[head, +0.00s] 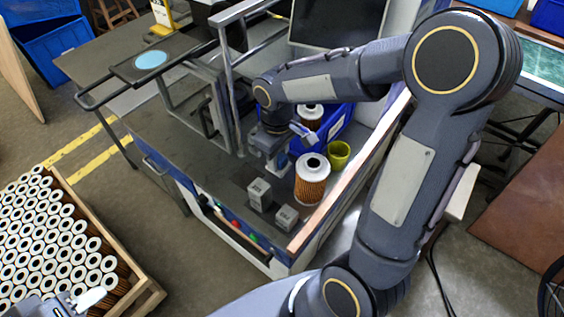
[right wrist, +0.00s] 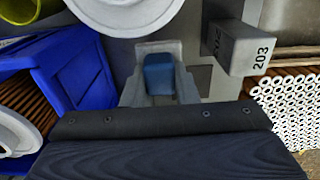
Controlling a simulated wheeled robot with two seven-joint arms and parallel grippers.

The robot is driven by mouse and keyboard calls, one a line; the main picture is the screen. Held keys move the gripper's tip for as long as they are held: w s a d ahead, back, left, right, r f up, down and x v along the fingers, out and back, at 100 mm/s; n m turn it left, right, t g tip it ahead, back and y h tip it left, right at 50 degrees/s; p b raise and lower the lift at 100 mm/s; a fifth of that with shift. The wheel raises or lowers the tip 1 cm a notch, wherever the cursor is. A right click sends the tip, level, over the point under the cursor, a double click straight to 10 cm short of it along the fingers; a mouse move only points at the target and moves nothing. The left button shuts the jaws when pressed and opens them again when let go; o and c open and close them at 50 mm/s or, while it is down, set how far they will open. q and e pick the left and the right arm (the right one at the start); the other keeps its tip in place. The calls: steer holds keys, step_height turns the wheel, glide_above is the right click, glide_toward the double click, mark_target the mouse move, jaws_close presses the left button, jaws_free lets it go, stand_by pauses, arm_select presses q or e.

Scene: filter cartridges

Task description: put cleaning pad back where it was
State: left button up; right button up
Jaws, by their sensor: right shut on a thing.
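My right gripper (head: 278,166) is above the dark bench top, left of the orange filter cartridge. In the right wrist view the right gripper (right wrist: 158,88) is shut on a small blue block, which I take as the cleaning pad (right wrist: 159,74). In the head view the pad (head: 283,161) is mostly hidden by the gripper; only a bit of blue shows. I cannot tell if the pad touches the bench. My left gripper (head: 78,301) is at the bottom left corner, partly cut off, over the crate of cartridges; its jaws are unclear.
The filter cartridge (head: 312,182) stands near the bench's right rim. An olive cup (head: 338,155) and a blue bin (head: 333,124) are behind it. Two grey blocks (head: 259,191) (head: 286,216) stand in front. A metal frame (head: 232,95) rises left. A light-blue disc (head: 150,60) lies on a black tray.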

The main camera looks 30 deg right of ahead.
mark_target(282, 165)
steer(key=shift+w+d+f, duration=0.2)
steer(key=shift+d+f, duration=0.25)
steer(key=shift+f, duration=0.15)
steer(key=shift+w+d+f, duration=0.1)
steer(key=shift+d+f, duration=0.05)
steer(key=shift+f, duration=0.8)
steer(key=shift+d+f, duration=0.15)
steer(key=shift+f, duration=0.8)
steer(key=shift+f, duration=0.15)
steer(key=o, duration=1)
steer(key=shift+c, duration=0.2)
step_height(282, 165, up, 12)
steer(key=shift+r+p, duration=0.1)
steer(key=shift+p, duration=0.2)
steer(key=s+r+m, duration=0.1)
steer(key=s, duration=0.2)
steer(key=s+r+m+t+y, duration=0.1)
steer(key=s, duration=0.2)
steer(key=s+r+t+y, duration=0.1)
steer(key=s, duration=0.1)
steer(key=shift+s+a+m, duration=0.3)
steer(key=shift+s+m, duration=0.1)
steer(key=s+a+f+m+t+y, duration=0.1)
steer(key=s+a+m+t, duration=0.2)
steer(key=s, duration=0.5)
steer(key=shift+a+m+t+y, duration=0.25)
steer(key=shift+m+t+y, duration=0.05)
steer(key=shift+y, duration=0.1)
